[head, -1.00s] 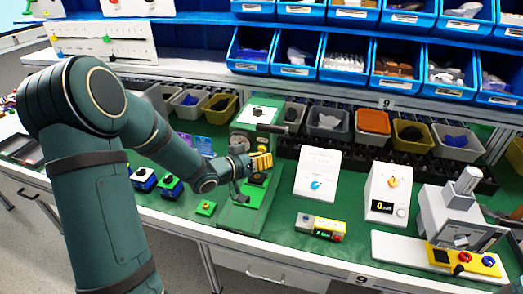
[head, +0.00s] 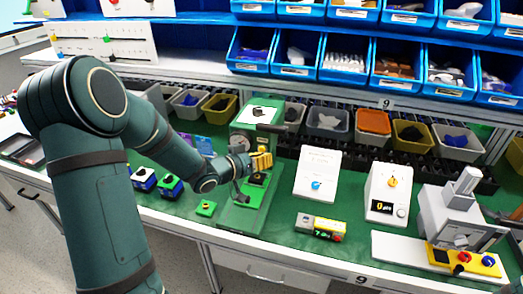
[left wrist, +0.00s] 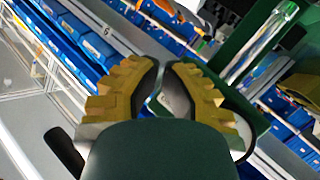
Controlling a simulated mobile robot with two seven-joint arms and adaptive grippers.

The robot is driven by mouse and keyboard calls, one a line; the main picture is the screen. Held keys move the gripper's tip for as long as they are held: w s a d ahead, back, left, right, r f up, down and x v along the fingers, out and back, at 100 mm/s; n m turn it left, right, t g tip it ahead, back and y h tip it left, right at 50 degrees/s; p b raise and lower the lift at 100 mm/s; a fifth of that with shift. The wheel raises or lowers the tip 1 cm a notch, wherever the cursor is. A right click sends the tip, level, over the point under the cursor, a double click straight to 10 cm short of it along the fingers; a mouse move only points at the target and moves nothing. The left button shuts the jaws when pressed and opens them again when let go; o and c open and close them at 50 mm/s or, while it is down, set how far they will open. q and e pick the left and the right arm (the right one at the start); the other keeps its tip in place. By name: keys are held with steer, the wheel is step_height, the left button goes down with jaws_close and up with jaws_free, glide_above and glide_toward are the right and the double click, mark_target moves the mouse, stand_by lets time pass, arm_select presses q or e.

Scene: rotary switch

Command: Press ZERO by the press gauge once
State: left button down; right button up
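The green press (head: 245,205) stands on the bench at the picture's centre. A small yellow-and-grey box with a dark display (head: 320,226), which looks like the press gauge, lies on the green mat right of the press. Its lit digits and any ZERO label are too small to read surely. A red spot shows at its right end. My left gripper (head: 262,161) is at the front of the press, up and left of this box and apart from it. In the left wrist view its yellow-padded fingers (left wrist: 161,66) nearly meet at the tips, with nothing clearly held. My right gripper is out of view.
A white panel with a blue knob (head: 316,186), a white box with an orange knob and display (head: 388,193), and a grey machine with a yellow control panel (head: 463,260) stand to the right. A small green button box (head: 206,208) is left of the press. Bins line the back.

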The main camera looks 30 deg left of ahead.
arm_select(q)
steer(key=shift+w, duration=0.35)
steer(key=shift+w+a, duration=0.2)
steer(key=shift+w, duration=0.25)
stand_by(0.6)
steer(key=shift+s, duration=0.2)
steer(key=shift+s+d, duration=0.2)
steer(key=shift+s, duration=0.45)
steer(key=shift+s+d, duration=0.2)
steer(key=shift+s, duration=0.6)
steer(key=shift+s+d, duration=0.2)
steer(key=shift+s, duration=0.65)
steer(key=shift+s+d, duration=0.2)
steer(key=shift+s, duration=0.6)
